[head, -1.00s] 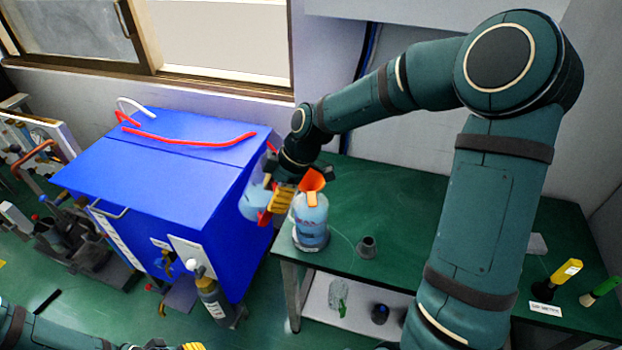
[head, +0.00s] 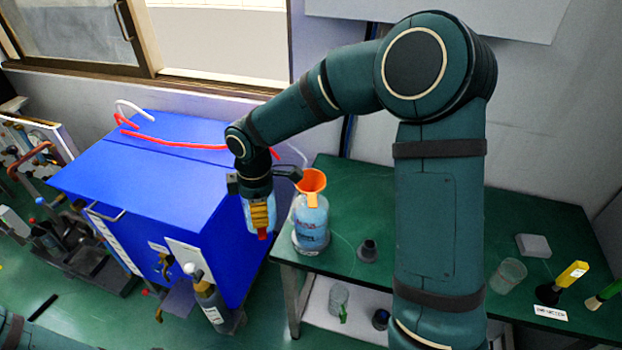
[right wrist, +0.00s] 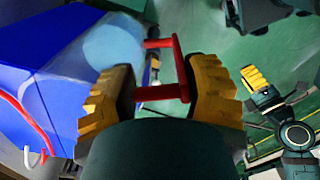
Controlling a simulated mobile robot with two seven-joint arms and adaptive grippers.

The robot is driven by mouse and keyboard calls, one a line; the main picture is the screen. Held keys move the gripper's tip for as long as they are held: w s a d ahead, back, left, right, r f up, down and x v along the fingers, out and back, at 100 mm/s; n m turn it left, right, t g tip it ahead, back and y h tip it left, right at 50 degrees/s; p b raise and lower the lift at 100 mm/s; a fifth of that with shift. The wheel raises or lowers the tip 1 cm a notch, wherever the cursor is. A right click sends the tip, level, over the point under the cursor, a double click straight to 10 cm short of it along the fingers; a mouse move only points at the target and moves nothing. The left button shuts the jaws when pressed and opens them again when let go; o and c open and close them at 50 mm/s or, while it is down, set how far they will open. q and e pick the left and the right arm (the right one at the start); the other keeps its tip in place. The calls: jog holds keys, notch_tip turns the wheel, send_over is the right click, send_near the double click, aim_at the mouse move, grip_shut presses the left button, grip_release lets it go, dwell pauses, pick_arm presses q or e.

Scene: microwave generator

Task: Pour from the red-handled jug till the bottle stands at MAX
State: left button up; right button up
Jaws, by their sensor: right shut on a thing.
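My right gripper (head: 260,214) is shut on the red handle of the jug (head: 248,215), a clear vessel with a bluish look. The jug hangs just left of the bottle, apart from it and roughly upright. In the right wrist view the red handle (right wrist: 165,72) lies between my yellow fingers, with the pale blue jug (right wrist: 113,45) beyond. The bottle (head: 311,228) stands upright on the green table's left end, bluish, with an orange funnel (head: 312,184) in its mouth. Its level against MAX is too small to read. My left gripper (right wrist: 262,88) shows small in the right wrist view.
A blue cabinet (head: 150,170) with red tubing stands left of the green table (head: 370,205). A small dark cup (head: 368,250) is close right of the bottle. A clear beaker (head: 508,275) and a yellow-handled tool (head: 571,275) are farther right.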

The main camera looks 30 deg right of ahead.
jog(key=shift+w, duration=0.1)
dwell(0.4)
